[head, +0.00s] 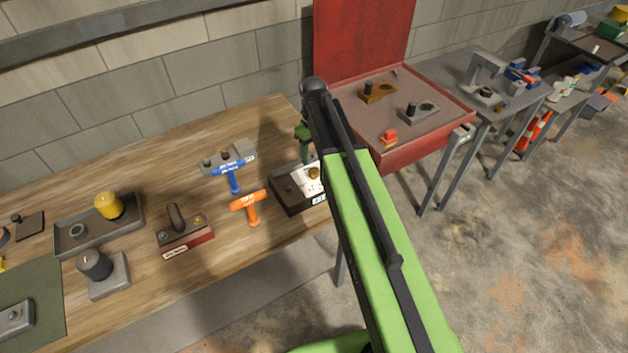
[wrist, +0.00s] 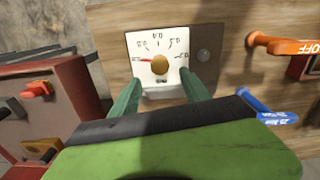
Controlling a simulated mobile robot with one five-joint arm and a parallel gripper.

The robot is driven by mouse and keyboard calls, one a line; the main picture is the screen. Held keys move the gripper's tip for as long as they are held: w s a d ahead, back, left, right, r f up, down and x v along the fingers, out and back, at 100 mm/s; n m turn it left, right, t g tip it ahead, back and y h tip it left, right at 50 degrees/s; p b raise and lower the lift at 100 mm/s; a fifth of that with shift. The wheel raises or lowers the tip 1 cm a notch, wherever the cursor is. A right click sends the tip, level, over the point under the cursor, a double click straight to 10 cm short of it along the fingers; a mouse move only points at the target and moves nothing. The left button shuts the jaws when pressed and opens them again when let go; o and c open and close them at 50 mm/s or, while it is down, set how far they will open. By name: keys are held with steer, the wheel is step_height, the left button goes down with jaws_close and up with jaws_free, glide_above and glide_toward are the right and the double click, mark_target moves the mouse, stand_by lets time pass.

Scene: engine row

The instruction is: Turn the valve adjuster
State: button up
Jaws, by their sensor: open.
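A white dial plate (head: 303,183) with scale marks and a brass knob (head: 313,172) sits on a dark box on the wooden bench; I take this to be the valve adjuster. In the wrist view the dial (wrist: 148,45) faces me, with the brass knob (wrist: 160,65) at its centre and a red pointer toward the left. My gripper (wrist: 160,84) is open, its green fingers apart on either side below the knob in the picture. I see no contact with the knob. In the head view my arm hides part of the box, and only some of my gripper (head: 303,134) shows.
An orange T-handle (head: 248,202) and a blue T-handle (head: 234,175) stand left of the dial box. A red toolbox (head: 420,145) with an open lid is at the right. The bench (head: 150,160) holds several other fixtures at the left.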

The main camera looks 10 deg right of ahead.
mark_target(314, 170)
step_height(314, 170, down, 9)
steer(key=b, duration=0.7)
steer(key=shift+r, duration=0.1)
steer(key=shift+r, duration=0.1)
steer(key=shift+c, duration=0.3)
jaws_close()
